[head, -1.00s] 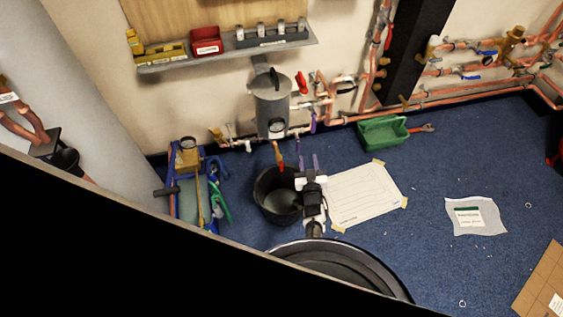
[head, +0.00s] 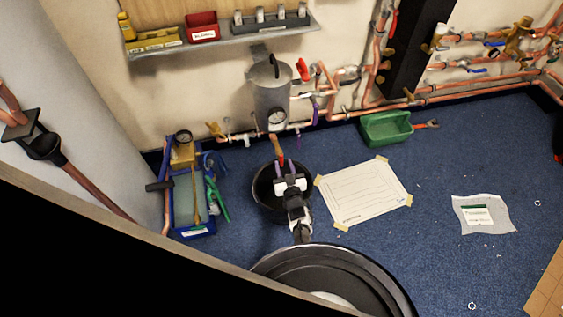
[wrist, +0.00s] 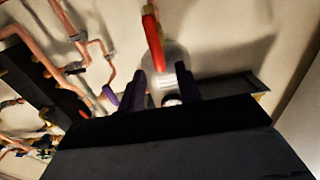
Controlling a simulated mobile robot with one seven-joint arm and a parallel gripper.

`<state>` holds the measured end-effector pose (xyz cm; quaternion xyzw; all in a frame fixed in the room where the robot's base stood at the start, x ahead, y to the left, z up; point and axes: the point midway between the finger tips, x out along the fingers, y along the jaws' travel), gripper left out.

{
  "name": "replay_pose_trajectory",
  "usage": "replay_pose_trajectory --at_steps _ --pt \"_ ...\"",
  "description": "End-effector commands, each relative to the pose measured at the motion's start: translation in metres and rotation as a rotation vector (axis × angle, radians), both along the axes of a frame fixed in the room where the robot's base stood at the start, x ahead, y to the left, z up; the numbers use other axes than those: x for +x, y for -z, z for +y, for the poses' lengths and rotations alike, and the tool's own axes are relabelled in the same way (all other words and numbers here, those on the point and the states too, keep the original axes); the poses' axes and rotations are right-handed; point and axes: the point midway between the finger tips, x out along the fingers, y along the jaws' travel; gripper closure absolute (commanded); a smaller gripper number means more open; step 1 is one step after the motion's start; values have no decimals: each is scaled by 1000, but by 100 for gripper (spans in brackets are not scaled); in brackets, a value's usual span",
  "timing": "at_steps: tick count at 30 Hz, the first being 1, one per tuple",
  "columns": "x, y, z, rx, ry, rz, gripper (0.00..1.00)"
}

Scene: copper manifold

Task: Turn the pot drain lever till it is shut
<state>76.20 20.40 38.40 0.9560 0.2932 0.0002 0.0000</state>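The grey pot (head: 272,98) with a round gauge hangs on the wall below the shelf. Its drain lever (head: 281,157), red with a brass-coloured part above, points down over the black bucket. In the wrist view the red lever (wrist: 154,38) stands above the gap between my fingertips, in front of the pot (wrist: 172,65). My gripper (head: 286,167) has two purple fingers, set apart with nothing held between them, just at the lever's lower end in the head view. The wrist view also shows my gripper (wrist: 162,82). I cannot tell whether a finger touches the lever.
The black bucket (head: 266,205) stands under the pot, partly behind my arm. Copper pipes run along the wall, with a red handle (head: 302,69) and a purple one (head: 316,113) right of the pot. A blue tool tray (head: 180,231) lies left, a paper sheet (head: 365,193) right.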

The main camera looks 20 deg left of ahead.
Motion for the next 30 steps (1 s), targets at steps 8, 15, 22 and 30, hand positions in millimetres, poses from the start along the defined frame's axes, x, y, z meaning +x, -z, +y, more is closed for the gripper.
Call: replay_pose_trajectory --at_steps 8,15,22,30 --pt "28 4 19 -1 0 -2 66" --pt "38 0 25 -1 0 -1 66" --pt "39 -1 26 0 1 0 66" --pt "38 0 26 0 1 0 92"
